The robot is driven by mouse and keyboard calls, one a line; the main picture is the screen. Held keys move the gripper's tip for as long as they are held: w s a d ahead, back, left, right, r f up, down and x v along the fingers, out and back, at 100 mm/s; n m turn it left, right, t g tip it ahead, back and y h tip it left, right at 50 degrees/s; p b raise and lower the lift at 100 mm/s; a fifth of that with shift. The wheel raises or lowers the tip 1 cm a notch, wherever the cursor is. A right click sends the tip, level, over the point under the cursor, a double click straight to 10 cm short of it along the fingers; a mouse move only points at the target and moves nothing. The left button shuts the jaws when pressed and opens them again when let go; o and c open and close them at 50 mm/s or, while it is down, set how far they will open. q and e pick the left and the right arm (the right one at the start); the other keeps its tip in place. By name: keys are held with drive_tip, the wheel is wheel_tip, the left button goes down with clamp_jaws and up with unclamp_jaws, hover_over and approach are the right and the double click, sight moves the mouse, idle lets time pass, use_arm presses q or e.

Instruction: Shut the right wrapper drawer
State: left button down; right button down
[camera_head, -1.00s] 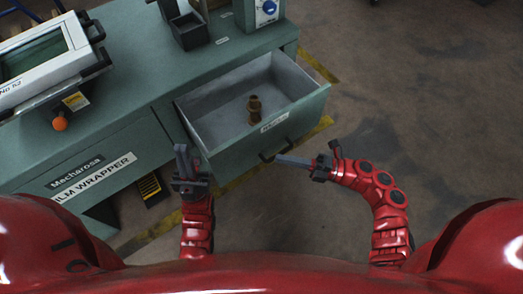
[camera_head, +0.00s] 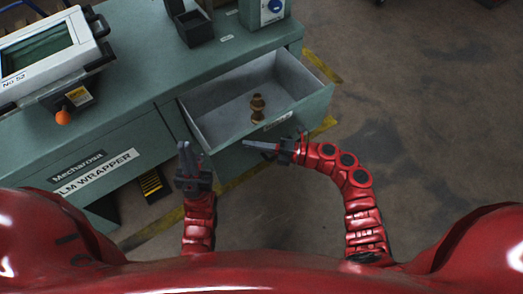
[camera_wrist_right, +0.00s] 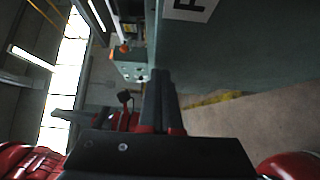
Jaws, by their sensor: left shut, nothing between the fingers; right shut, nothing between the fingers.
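The right wrapper drawer (camera_head: 290,119) stands open from the green cabinet in the head view, with a grey inside. A small brown, turned metal-like part (camera_head: 257,108) stands inside it. My right gripper (camera_head: 248,144) is shut and empty, its fingers pointing left across the drawer's front face near the label. Contact with the front cannot be told, and the drawer handle is mostly hidden by the gripper. In the right wrist view the shut fingers (camera_wrist_right: 160,88) lie beside a green panel with a white label (camera_wrist_right: 193,6). My left gripper (camera_head: 184,147) is shut and empty, just left of the drawer's near-left corner.
The cabinet top (camera_head: 130,68) holds a white-framed screen unit (camera_head: 45,55), a dark holder (camera_head: 192,27) and a blue-dialled box (camera_head: 267,9). An orange knob (camera_head: 63,117) sticks out at the left. The floor (camera_head: 430,130) right of the drawer is clear.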

drive_tip(key=shift+w+a, duration=0.15)
drive_tip(key=shift+w, duration=0.05)
idle(0.3)
drive_tip(key=shift+w+a+b, duration=0.25)
drive_tip(key=shift+w+b, duration=0.05)
drive_tip(key=shift+w, duration=0.05)
drive_tip(key=w+a+b, duration=0.6)
drive_tip(key=w+b, duration=0.1)
drive_tip(key=w, duration=0.2)
drive_tip(key=w+a+b, duration=0.7)
drive_tip(key=w, duration=0.3)
drive_tip(key=shift+a+r, duration=0.2)
drive_tip(key=shift+a, duration=0.1)
drive_tip(key=shift+r, duration=0.1)
